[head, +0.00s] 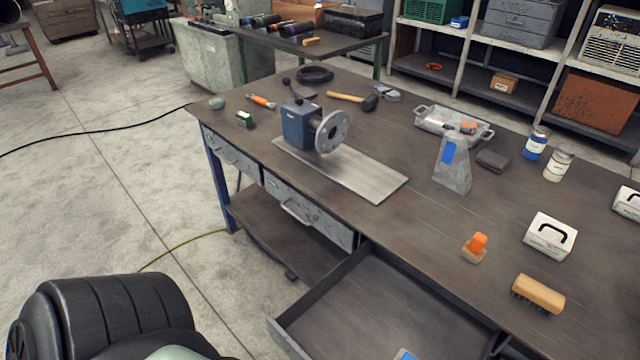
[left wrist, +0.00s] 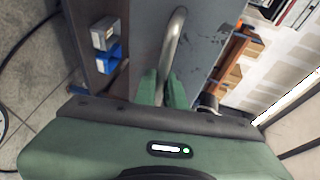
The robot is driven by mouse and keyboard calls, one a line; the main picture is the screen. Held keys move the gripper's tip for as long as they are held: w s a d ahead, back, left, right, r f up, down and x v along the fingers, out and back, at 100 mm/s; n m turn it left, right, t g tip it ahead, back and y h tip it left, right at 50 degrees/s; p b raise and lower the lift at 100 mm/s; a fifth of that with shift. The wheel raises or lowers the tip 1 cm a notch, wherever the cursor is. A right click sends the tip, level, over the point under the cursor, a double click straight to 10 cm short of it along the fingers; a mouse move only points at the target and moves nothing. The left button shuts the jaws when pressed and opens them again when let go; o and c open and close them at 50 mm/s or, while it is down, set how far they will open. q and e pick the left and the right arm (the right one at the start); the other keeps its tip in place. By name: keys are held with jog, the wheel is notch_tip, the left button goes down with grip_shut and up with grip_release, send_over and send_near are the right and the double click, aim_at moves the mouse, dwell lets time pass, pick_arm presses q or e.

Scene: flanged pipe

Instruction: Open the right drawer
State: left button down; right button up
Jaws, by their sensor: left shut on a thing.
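The right drawer (head: 380,295) stands pulled out from the workbench at the bottom of the head view. Its dark inside shows, with a small blue thing (head: 405,354) cut by the picture edge. In the left wrist view, a curved metal handle (left wrist: 173,45) stands out from a dark grey drawer front (left wrist: 207,35). My left gripper (left wrist: 163,88) has its green fingers on either side of the handle and is shut on it. The head view does not show this gripper or the handle. My right gripper is in neither view.
The workbench (head: 400,225) holds a blue-grey flanged unit (head: 298,125) on a metal plate, a grey stand (head: 453,165), a brush (head: 538,293) and an orange-topped block (head: 476,247). Two drawers to the left, including a middle one (head: 305,210), are closed.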

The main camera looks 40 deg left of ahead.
pick_arm(q)
jog(key=c, duration=1.5)
grip_release()
jog(key=b+v, duration=0.1)
jog(key=v, duration=0.7)
jog(key=shift+b, duration=0.3)
jog(key=shift+w, duration=0.1)
